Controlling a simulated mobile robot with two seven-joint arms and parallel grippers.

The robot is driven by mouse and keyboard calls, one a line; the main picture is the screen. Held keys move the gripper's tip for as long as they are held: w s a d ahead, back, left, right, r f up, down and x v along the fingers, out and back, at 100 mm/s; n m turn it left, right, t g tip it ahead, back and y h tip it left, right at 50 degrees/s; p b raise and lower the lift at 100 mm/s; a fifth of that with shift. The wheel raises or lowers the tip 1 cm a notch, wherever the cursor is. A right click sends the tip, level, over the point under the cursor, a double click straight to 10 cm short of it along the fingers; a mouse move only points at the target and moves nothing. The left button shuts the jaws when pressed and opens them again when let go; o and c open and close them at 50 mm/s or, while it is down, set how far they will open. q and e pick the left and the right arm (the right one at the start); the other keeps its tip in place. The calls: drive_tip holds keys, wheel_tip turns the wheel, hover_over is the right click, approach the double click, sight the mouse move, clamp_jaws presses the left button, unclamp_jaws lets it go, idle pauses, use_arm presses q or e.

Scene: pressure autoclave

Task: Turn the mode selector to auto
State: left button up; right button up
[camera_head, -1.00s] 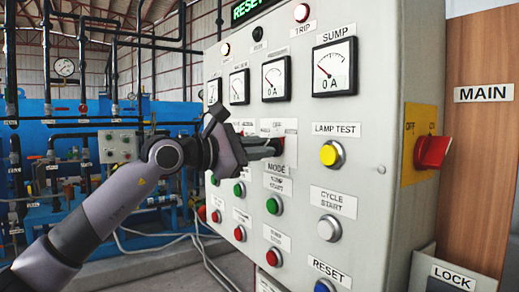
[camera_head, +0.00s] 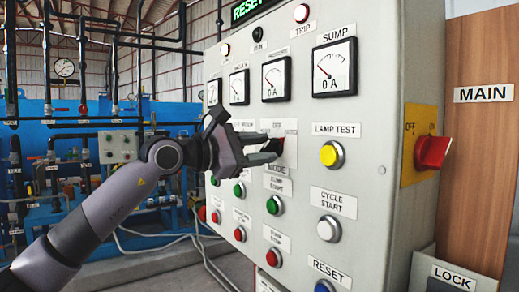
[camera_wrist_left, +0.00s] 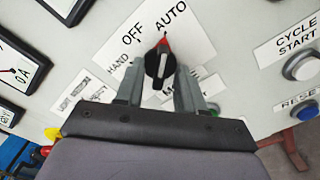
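The mode selector is a black knob with a red tip (camera_wrist_left: 160,66) on a white plate marked HAND, OFF and AUTO (camera_wrist_left: 196,43). In the wrist view its red tip points toward AUTO. In the head view the knob (camera_head: 279,146) shows just beyond the fingertips, above the MODE label. My left gripper (camera_head: 264,148) is open in front of it. In the left wrist view its fingers (camera_wrist_left: 160,80) stand on either side of the knob's lower part, with gaps to it. My right gripper is in neither view.
The grey panel (camera_head: 375,175) carries several gauges and buttons. The yellow lamp test button (camera_head: 331,154) and the cycle start button (camera_head: 328,228) are right of the selector. A red main switch (camera_head: 432,152) sticks out from the panel's side.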

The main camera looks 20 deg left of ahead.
use_arm(q)
drive_tip(key=b+v, duration=0.1)
drive_tip(key=v, duration=0.6)
drive_tip(key=shift+b, duration=0.4)
